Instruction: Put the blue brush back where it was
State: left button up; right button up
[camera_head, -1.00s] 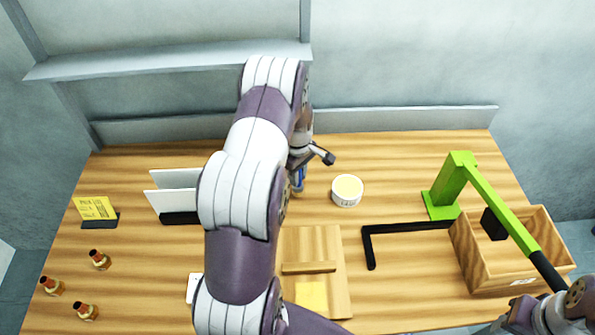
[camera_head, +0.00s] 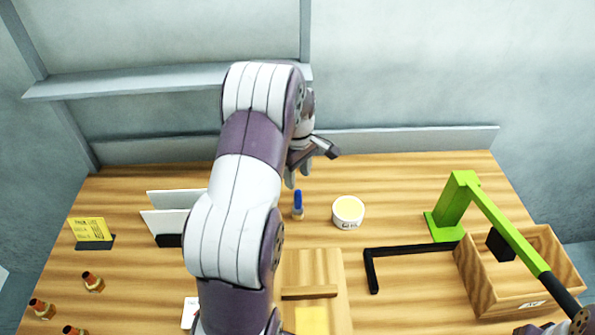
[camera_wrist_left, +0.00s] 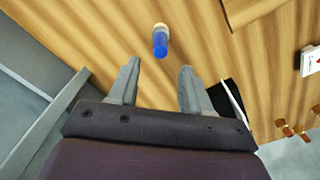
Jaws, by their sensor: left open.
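The blue brush (camera_head: 298,203) is on the wooden table, left of the white tub, its blue handle toward the back and its pale end toward the front in the head view.
A white tub (camera_head: 348,212) stands right of the brush. A wooden board (camera_head: 331,268), a black angled bar (camera_head: 410,251), a green stand (camera_head: 452,208) and a wooden box (camera_head: 477,283) lie farther right or front. White panels (camera_head: 165,222) stand left. Several small bottles are front left.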

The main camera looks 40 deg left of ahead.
pick_arm(q)
notch_tip(320, 180, up, 3)
jog(key=shift+f, duration=0.2)
jog(key=s+d+m+t, duration=0.1)
jog(key=s+d+m, duration=1.3)
jog(key=d+m, duration=0.3)
jog(key=shift+s+d, duration=0.35)
jog(key=shift+d, duration=0.8)
